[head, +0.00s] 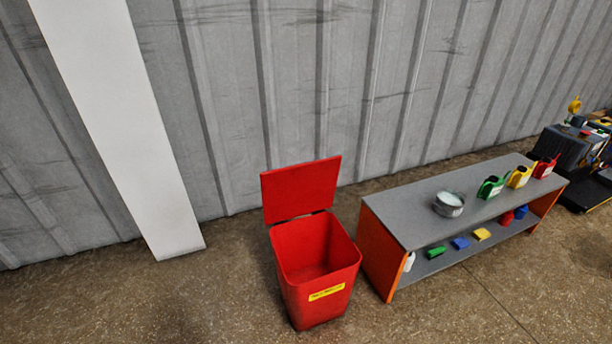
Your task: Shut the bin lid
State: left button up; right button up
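A red bin (316,290) stands on the floor near the middle of the head view, with a yellow label on its front. Its red lid (300,190) is open and stands up at the back rim, leaning slightly. The inside of the bin shows and looks empty. Neither of my grippers shows in the head view.
A low grey and orange shelf bench (410,215) stands close to the right of the bin, bearing a round grey pot (449,204) and several coloured containers. A grey corrugated wall (330,80) runs behind. A white post (120,120) stands at left. The floor left of the bin is clear.

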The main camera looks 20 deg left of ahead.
aim_at(295, 190)
jog(key=i+j+z, duration=0.2)
jog(key=j+z, duration=0.2)
jog(key=j, duration=0.5)
jog(key=i+j+z, duration=0.1)
jog(key=j+z, duration=0.25)
jog(key=j, duration=0.6)
jog(key=j+z, duration=0.4)
jog(key=j, duration=0.55)
jog(key=i+j+z, duration=0.3)
jog(key=j, duration=0.35)
jog(key=i+j+z, duration=0.35)
jog(key=j, duration=0.35)
